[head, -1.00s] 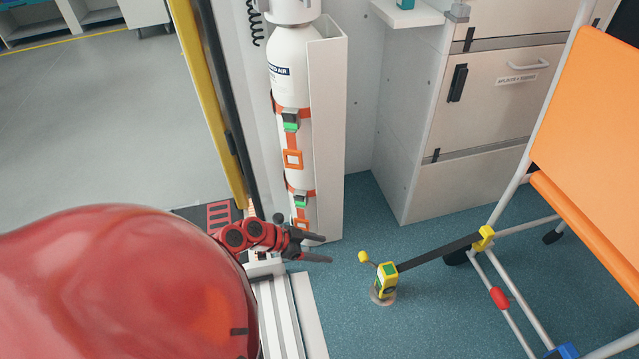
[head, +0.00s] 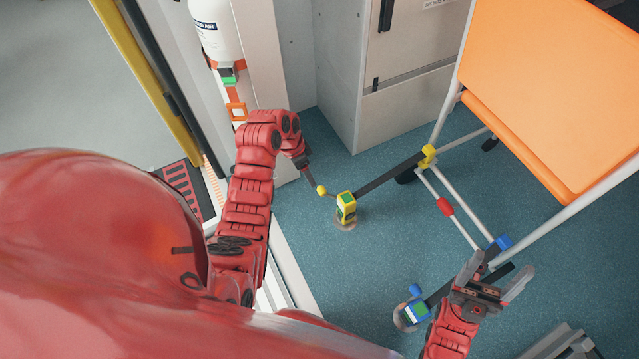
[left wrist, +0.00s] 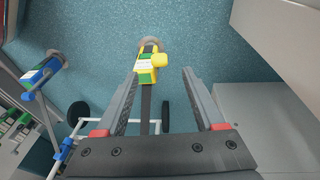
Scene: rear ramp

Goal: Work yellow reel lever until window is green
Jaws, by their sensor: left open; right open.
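The yellow reel (head: 346,209) stands on a round base on the blue floor, with a dark strap to a yellow clip (head: 428,155) on the chair frame. Its lever ends in a yellow knob (head: 321,190). A green patch shows on the reel; I cannot tell if it is the window. My left gripper (head: 312,181) is just above the knob, pointing down. In the left wrist view its jaws (left wrist: 161,74) are open and empty, with the reel (left wrist: 146,70) and knob (left wrist: 159,59) seen between them. My right gripper (head: 498,270) is open by the blue reel (head: 416,312).
An orange chair (head: 555,90) on a white tube frame stands at the right. A grey cabinet (head: 385,100) and a strapped air cylinder (head: 217,30) stand behind. A second strap runs from the blue reel to a blue clip (head: 504,241). Floor between the reels is clear.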

